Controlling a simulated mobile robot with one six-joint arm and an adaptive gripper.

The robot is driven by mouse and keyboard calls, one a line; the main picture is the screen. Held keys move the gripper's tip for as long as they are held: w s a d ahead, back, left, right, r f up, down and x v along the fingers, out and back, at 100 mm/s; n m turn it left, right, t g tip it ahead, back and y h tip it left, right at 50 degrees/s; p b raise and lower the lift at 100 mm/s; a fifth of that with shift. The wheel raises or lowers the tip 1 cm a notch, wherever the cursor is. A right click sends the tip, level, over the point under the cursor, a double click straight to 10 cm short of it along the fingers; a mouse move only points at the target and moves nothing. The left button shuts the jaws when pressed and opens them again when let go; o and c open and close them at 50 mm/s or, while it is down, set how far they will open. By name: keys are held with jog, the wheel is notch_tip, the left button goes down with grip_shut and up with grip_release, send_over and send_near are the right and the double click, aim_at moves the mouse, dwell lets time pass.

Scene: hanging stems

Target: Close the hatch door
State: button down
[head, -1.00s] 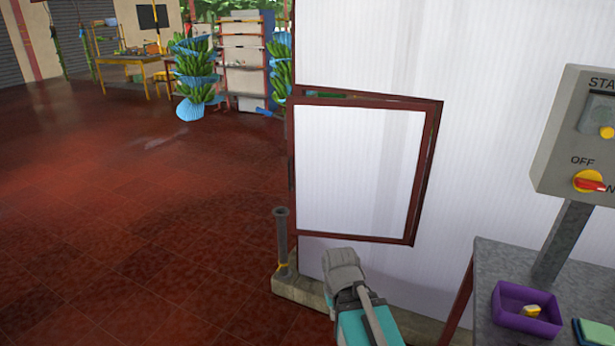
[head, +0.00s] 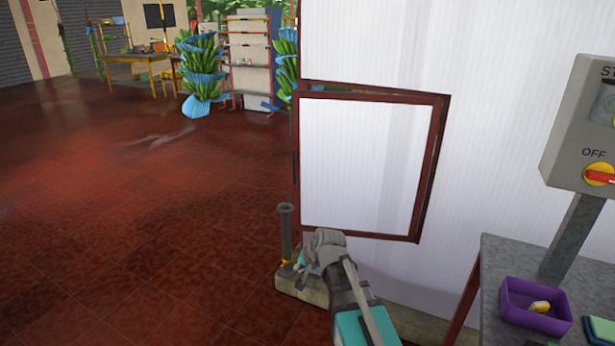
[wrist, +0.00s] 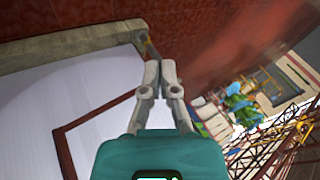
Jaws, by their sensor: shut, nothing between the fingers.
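The hatch door (head: 360,165) is a white panel with a dark red frame in the white wall. It stands slightly ajar, with a gap along its top and right edges showing the red frame behind. In the wrist view a corner of a dark red frame (wrist: 62,140) shows on the white surface at left. My gripper (head: 300,264) is below the door's lower left corner, near the grey post, apart from the door as far as I can tell. In the wrist view my gripper (wrist: 158,64) has its fingertips together with nothing between them.
A grey post (head: 285,235) stands on a concrete curb (head: 302,290) at the wall's left end. At right are a control box (head: 585,125) and a grey table (head: 500,260) with a purple bin (head: 535,308). The red tiled floor (head: 150,240) at left is open.

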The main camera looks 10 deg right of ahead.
aim_at(309, 168)
jog(key=w+a+r+m+t+b, duration=0.1)
jog(key=w+r+m+t, duration=0.2)
jog(key=w+m, duration=0.3)
jog(key=w+a+r+m+t+y+b, duration=0.15)
jog(key=w+m+t, duration=0.25)
jog(key=w, duration=0.5)
jog(key=w+r+m+t+h+b, duration=0.1)
jog(key=w+r+m+t+b, duration=0.15)
jog(key=w+m, duration=0.35)
jog(key=w+d+m+t+h+b, duration=0.1)
jog(key=w+d+m+h, duration=0.3)
jog(key=m, duration=0.5)
jog(key=w+d+m+t+h+b, duration=0.1)
jog(key=w+d+m+h, duration=0.2)
jog(key=w+m+h, duration=0.3)
jog(key=shift+w+d+m+b, duration=0.4)
jog(key=shift+w+m, duration=0.3)
jog(key=shift+m, duration=1.3)
jog(key=shift+r, duration=0.1)
jog(key=shift+w, duration=0.15)
jog(key=x, duration=1.3)
jog(key=shift+w+d+r, duration=0.25)
jog(key=shift+w, duration=0.1)
